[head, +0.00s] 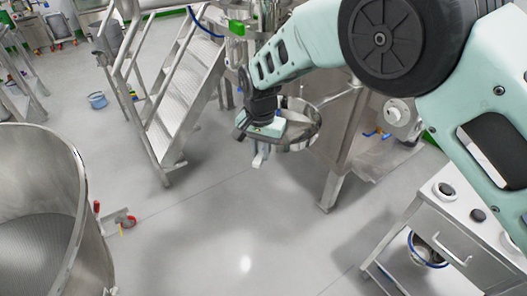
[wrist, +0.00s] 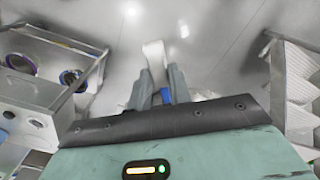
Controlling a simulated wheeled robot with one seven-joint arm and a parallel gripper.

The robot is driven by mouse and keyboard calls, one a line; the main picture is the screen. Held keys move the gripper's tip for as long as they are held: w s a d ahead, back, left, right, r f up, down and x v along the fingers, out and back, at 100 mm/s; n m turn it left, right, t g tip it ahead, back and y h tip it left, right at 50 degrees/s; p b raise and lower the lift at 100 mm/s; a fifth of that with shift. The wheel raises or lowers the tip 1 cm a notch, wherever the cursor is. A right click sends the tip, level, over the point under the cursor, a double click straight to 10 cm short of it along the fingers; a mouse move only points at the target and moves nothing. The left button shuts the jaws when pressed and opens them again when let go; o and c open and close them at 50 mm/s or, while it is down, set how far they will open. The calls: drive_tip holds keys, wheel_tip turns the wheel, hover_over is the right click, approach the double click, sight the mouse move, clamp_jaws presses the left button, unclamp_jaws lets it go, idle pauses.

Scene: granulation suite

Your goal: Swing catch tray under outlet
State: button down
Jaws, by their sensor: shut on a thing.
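The catch tray (head: 312,137) is a round, shallow steel pan in the head view, beside a steel machine leg. My gripper (head: 260,158) is at the tray's left edge, pointing down. In the wrist view my gripper (wrist: 161,88) has its two grey fingers close together around a pale strip (wrist: 153,52), which looks like the tray's handle. A small blue part shows between the fingers. The tray's far side is partly covered by my arm. The outlet is not clearly visible; my arm hides much of the machine above the tray.
Steel steps (head: 185,90) stand left of my gripper and show at the right in the wrist view (wrist: 297,85). A large steel bowl (head: 75,215) is at the left. A drawer cart (head: 450,235) is at lower right. The floor between is clear.

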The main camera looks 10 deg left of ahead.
drive_tip(key=c, duration=1.3)
unclamp_jaws()
wheel_tip(320, 180, up, 17)
drive_tip(key=b, duration=0.4)
drive_tip(key=shift+r, duration=0.2)
